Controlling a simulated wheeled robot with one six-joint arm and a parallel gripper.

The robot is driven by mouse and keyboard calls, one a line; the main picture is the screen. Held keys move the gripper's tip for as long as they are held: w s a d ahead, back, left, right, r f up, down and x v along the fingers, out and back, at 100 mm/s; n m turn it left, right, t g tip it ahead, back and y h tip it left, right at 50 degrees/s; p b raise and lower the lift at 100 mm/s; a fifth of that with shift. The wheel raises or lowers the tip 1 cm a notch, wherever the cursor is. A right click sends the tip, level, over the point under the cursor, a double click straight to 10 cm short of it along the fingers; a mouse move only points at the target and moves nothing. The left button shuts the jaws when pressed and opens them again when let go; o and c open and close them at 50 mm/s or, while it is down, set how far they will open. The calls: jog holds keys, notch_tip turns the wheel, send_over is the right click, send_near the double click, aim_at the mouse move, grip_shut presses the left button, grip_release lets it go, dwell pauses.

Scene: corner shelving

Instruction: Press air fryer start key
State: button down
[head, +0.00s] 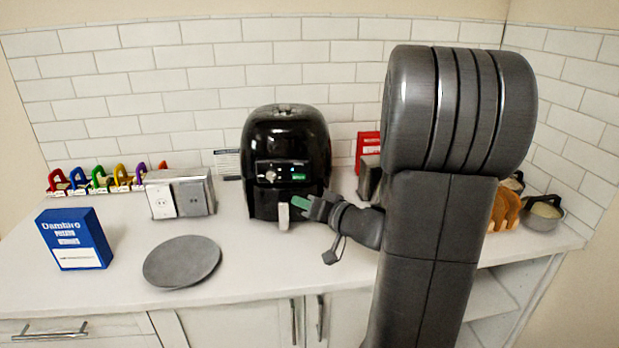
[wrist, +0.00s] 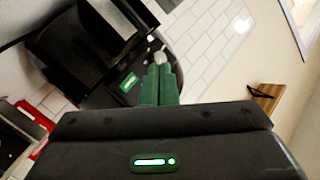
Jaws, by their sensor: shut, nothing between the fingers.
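The black air fryer (head: 287,140) stands on the counter against the tiled wall. Its front panel carries a round light knob (head: 270,176) and a small green lit key (head: 298,176). A pale handle (head: 283,215) is below the panel. My gripper (head: 296,202) is shut and empty, its green fingertips just in front of the fryer, below the green key and beside the handle. In the wrist view the shut green fingers (wrist: 160,72) point toward the fryer (wrist: 90,45), with the green key (wrist: 128,82) to their left. I cannot tell whether the fingertips touch the fryer.
A blue box (head: 74,240) and a round grey plate (head: 182,262) lie on the left of the counter. An outlet box (head: 180,194) stands left of the fryer. A red box (head: 368,146) is to the right, partly behind my arm.

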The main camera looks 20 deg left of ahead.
jog(key=shift+w+a, duration=0.1)
jog(key=p, duration=0.3)
send_near(289, 178)
jog(key=a, duration=0.3)
jog(key=shift+w+a+f, duration=0.3)
jog(key=shift+w+a, duration=0.1)
jog(key=shift+a, duration=0.05)
jog(key=shift+w+a+f+b, duration=0.1)
jog(key=shift+w+b, duration=0.1)
jog(key=shift+b, duration=0.5)
dwell(1.2)
jog(key=shift+w, duration=0.15)
